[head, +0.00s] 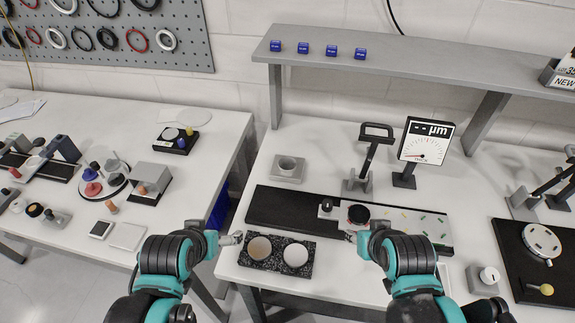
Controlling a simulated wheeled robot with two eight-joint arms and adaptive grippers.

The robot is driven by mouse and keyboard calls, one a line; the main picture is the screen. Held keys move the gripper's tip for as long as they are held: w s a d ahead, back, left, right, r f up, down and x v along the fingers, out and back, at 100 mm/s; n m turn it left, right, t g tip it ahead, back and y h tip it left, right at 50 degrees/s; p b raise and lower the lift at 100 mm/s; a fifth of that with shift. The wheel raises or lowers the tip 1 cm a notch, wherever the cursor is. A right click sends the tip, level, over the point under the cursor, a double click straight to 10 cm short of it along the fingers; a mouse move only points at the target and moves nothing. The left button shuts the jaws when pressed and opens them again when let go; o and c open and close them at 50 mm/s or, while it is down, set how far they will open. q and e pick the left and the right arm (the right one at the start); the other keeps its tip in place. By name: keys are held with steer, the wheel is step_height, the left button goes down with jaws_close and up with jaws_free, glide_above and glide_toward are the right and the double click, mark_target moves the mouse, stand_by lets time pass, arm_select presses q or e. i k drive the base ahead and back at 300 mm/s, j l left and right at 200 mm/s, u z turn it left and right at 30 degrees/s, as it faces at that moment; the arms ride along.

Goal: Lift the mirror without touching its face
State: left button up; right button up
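A dark speckled block (277,264) lies at the front edge of the right-hand table. It bears a tan round piece (259,248) on the left and a white round piece (296,256) on the right. I cannot tell for sure which of these is the mirror. My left gripper (235,239) is just left of the block, close to the tan piece and apparently apart from it. My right gripper (350,236) is to the right of the block, clear of the white piece. Both grippers look empty, but their finger gaps are too small to make out.
Behind the block lies a long black rail (280,211) with a red-and-black round part (357,214). A dial gauge (425,142) and a grey handled stand (370,155) rise behind it. A grey shelf (400,66) spans the back. A gap separates the left table (200,215).

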mark_target(286, 164)
steer(key=u, duration=0.9)
steer(key=k+l+u, duration=0.2)
steer(key=u, duration=0.2)
steer(key=k+u, duration=0.4)
steer(key=i+l, duration=0.3)
steer(key=l, duration=0.1)
